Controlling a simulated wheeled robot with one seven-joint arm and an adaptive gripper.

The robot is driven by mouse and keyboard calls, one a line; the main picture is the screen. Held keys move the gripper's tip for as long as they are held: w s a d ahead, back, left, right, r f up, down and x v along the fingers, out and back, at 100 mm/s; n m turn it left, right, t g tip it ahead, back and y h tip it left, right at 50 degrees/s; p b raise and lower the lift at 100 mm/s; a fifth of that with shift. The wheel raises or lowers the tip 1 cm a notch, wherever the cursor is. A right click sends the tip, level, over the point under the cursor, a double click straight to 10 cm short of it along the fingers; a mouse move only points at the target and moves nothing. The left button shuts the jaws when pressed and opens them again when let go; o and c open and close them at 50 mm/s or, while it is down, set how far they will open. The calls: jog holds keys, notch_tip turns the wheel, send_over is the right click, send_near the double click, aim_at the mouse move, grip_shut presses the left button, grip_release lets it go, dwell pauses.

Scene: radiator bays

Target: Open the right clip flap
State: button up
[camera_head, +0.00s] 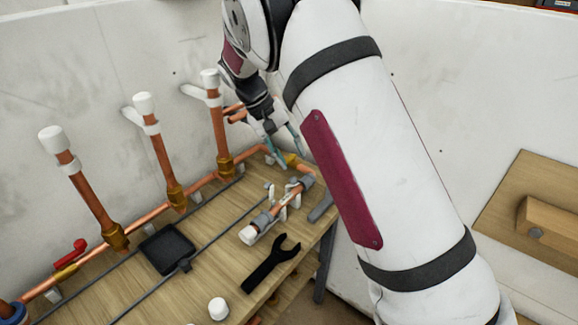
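My gripper (289,152) reaches down from the top. Its two bluish fingers are apart with nothing visible between them, above the bench's back right corner. Below it, a short copper pipe (291,205) with grey collars and a white end cap lies across small white clips (283,213) on the bench. A small grey-white piece (269,187) stands up behind the pipe. Whether the right clip's flap is open or shut is too small to tell. White wall clips with arms pointing left hold the middle upright pipe (161,157) and the right upright pipe (218,126).
The wooden bench (210,262) carries a black tray (167,249), a black wrench (272,264) and a loose white cap (219,308). A long copper pipe (203,180) with brass fittings runs along the back.

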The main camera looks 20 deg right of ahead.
jog(key=shift+r, duration=1.25)
jog(key=n+t+y+p, duration=0.4)
jog(key=t+p, duration=0.3)
jog(key=p, duration=0.3)
send_near(293, 179)
jog(key=p+x, duration=0.1)
jog(key=x, duration=0.7)
jog(key=shift+w+f, duration=0.25)
jog(key=shift+f, duration=0.1)
grip_shut()
